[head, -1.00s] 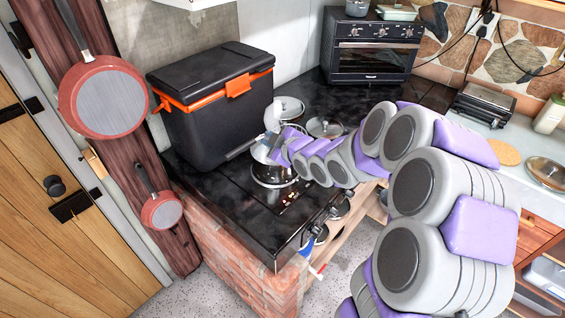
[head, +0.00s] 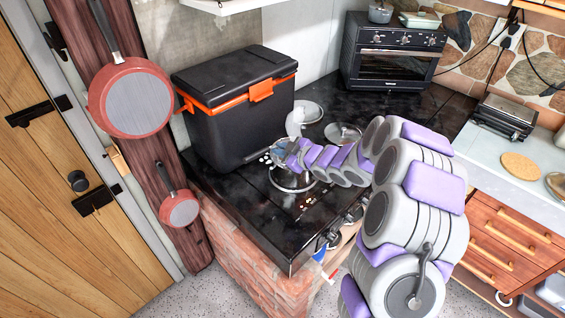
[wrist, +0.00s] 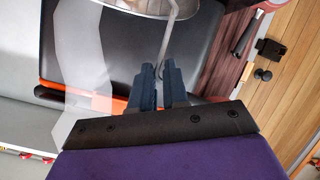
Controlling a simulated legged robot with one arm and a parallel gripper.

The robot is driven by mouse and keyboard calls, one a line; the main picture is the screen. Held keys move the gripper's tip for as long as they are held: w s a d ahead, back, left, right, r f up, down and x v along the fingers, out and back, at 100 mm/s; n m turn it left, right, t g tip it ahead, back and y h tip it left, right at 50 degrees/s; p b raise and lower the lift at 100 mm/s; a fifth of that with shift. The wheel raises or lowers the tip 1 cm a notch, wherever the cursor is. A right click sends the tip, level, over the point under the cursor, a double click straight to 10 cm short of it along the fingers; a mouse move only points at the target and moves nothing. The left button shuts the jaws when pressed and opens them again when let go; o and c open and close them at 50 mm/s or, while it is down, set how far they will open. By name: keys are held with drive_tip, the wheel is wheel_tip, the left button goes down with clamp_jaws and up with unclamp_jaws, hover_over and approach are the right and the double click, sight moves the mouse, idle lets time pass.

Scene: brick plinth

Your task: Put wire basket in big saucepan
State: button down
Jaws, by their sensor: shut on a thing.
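My gripper (head: 290,155) is at the end of my outstretched arm, over the black stovetop. In the wrist view, my gripper (wrist: 160,84) is shut on a thin metal handle. The handle leads to a round metal rim, seemingly the wire basket (wrist: 140,6), cut off by the top edge. In the head view the basket (head: 281,147) is a small silvery shape at the gripper tip. A shiny saucepan (head: 293,184) stands on the stovetop just below it, partly covered by the gripper. Whether basket and saucepan touch cannot be told.
A black cooler box with orange trim (head: 235,110) stands close behind and left of the gripper. Lids or plates (head: 343,134) lie beyond the saucepan. A toaster oven (head: 392,55) stands at the back. Red pans (head: 131,97) hang on the left. The stovetop's front is clear.

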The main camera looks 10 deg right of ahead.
drive_tip(key=f, duration=0.1)
drive_tip(key=d+f, duration=0.1)
drive_tip(key=d+f+b, duration=0.1)
drive_tip(key=f, duration=0.1)
drive_tip(key=shift+d, duration=0.1)
drive_tip(key=shift+a, duration=0.5)
drive_tip(key=c, duration=1.4)
unclamp_jaws()
drive_tip(key=shift+a, duration=0.3)
drive_tip(key=shift+d, duration=0.6)
drive_tip(key=shift+s, duration=0.15)
